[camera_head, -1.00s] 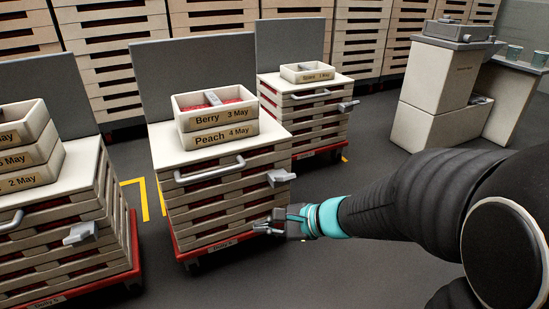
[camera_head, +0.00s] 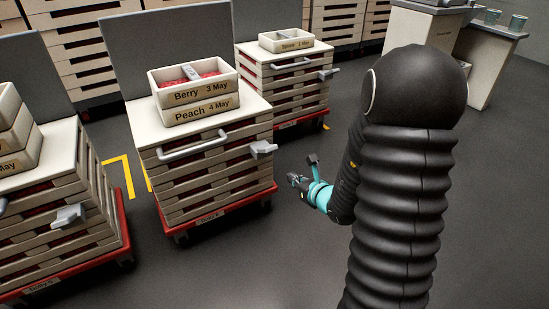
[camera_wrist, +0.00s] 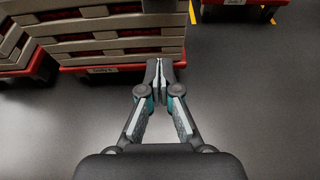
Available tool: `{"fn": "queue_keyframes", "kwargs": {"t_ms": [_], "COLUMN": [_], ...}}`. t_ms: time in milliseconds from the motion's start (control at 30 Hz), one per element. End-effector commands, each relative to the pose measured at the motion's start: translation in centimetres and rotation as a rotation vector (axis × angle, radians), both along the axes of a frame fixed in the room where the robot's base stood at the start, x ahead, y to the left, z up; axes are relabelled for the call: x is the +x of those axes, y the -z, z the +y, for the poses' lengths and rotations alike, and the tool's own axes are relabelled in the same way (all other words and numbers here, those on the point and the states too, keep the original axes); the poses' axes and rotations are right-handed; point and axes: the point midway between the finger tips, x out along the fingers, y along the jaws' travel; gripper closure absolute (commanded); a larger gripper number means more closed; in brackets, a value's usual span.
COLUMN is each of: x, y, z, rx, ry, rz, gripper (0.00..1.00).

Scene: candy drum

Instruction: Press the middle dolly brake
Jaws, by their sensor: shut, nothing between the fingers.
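The middle dolly (camera_head: 215,219) is a red wheeled base under a tall stack of pale slatted trays with a white top. A grey lever-like block (camera_head: 263,149), perhaps its brake, sticks out at the upper right of the stack's front. My gripper (camera_head: 292,179) is to the right of and below this block in the head view, apart from the stack. It is shut and empty.
A left dolly (camera_head: 75,268) and a far dolly stack (camera_head: 287,92) stand either side, with similar grey blocks. Two boxes (camera_head: 195,92) labelled Berry and Peach sit on the middle stack. A counter (camera_head: 425,45) is at the back right. Floor (camera_head: 290,260) in front is clear.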

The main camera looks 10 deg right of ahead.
Motion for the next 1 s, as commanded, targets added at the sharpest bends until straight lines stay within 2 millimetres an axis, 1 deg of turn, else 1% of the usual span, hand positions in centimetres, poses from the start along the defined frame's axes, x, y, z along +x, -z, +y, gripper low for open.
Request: {"fn": "queue_keyframes", "kwargs": {"t_ms": [167, 267, 733, 833, 1000], "x": [0.5, 1.4, 9.0, 9.8, 10.7], "y": [0.2, 0.7, 3.7, 2.0, 0.7], "z": [0.2, 0.5, 3.1, 3.2, 3.6], "rx": [-0.001, -0.001, 0.0, -0.003, -0.002], "ry": [-0.003, -0.004, -0.004, -0.003, -0.003], "rz": [0.0, 0.001, 0.0, -0.005, -0.003], "gripper": [1.0, 1.0, 1.0, 1.0, 1.0]}}
